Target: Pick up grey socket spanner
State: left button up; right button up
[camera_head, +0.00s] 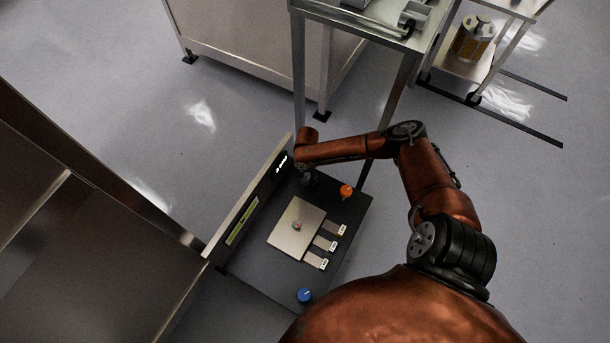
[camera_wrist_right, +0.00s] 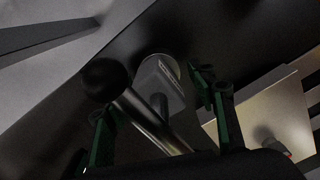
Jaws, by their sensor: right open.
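My right gripper (camera_head: 308,179) is at the upper end of the dark panel, below the copper wrist, and looks small and dark. In the right wrist view my right gripper (camera_wrist_right: 155,100) is open, with one green finger on each side. A shiny grey rod (camera_wrist_right: 148,122) with a dark round end lies between the fingers, beside a grey block (camera_wrist_right: 160,85) on a pale disc. The rod may be the grey socket spanner; I cannot tell for sure, nor whether the fingers touch it. My left gripper is not in view.
The dark panel (camera_head: 247,282) carries a pale plate (camera_head: 285,238) with a small knob, several labels, an orange knob (camera_head: 347,191) and a blue knob (camera_head: 304,295). A raised edge with a green display (camera_head: 242,221) borders its left. A metal table (camera_head: 345,18) stands behind.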

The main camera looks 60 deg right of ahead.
grip_shut()
dwell(0.6)
